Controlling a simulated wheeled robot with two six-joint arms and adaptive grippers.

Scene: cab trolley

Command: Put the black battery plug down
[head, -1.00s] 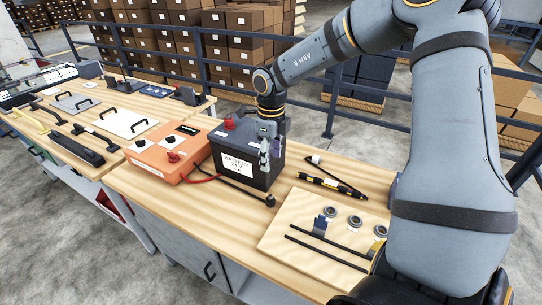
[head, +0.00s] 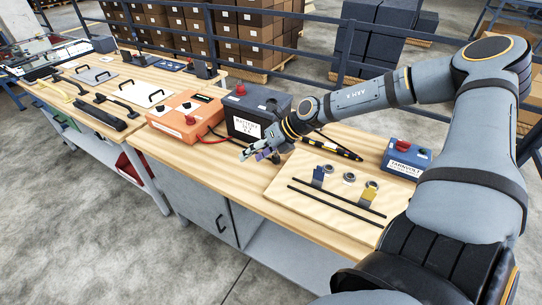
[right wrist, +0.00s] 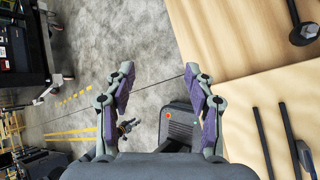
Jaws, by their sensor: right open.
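The black battery plug (right wrist: 303,34) lies on the wooden bench top at the upper right of the right wrist view, with its dark cable running up from it. In the head view my right gripper hides it, or I cannot pick it out. My right gripper (head: 252,154) is open and empty, in front of the dark battery (head: 248,126) near the bench's front edge. In the right wrist view its two fingers (right wrist: 162,88) are spread with grey floor between them, apart from the plug.
A light board (head: 285,193) with rings and two black rods lies to the right. A blue box (head: 408,158) stands at the far right. Black-and-yellow probes lie behind my gripper.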

